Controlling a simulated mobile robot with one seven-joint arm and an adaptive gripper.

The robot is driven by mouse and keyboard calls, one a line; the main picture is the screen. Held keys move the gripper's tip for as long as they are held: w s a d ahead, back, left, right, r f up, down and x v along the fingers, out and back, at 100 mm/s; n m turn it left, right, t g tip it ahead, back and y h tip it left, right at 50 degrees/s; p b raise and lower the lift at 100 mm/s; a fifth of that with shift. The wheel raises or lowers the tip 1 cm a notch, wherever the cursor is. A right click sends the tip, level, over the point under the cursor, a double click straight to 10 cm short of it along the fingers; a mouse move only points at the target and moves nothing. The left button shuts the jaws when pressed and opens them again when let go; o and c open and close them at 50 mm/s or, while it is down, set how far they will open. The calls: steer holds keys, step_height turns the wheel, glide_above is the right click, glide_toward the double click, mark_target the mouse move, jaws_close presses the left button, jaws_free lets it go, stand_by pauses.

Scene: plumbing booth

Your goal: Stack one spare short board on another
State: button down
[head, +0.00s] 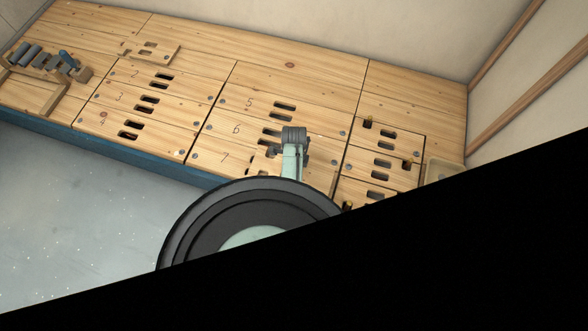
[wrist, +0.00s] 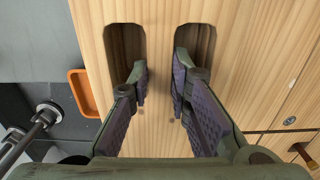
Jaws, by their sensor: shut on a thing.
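My gripper (wrist: 160,78) has its two fingers in the paired slots of a short board (wrist: 158,30). They are shut on the wooden strip between the slots. In the head view, my arm's end hides most of this board, and only a piece of it (head: 262,164) shows beside the wrist, over the numbered long boards. Another short board (head: 152,49) with two slots lies at the back left, on top of the planks. More short slotted boards (head: 388,137) are set at the right of the bench, some with brass-coloured pieces at their slots.
Long boards numbered 2 to 7, such as board 5 (head: 262,103), cover the bench, with screws at their corners. A wooden rack with grey cylinders (head: 42,60) stands at far left. The wrist view shows an orange tray (wrist: 82,91) below. A black area hides the lower right.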

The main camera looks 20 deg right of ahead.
steer(key=shift+f, duration=0.3)
stand_by(0.4)
steer(key=c, duration=1.4)
jaws_free()
steer(key=shift+r, duration=0.1)
step_height(320, 180, up, 19)
steer(key=p, duration=0.7)
steer(key=shift+p, duration=0.4)
steer(key=shift+w, duration=0.1)
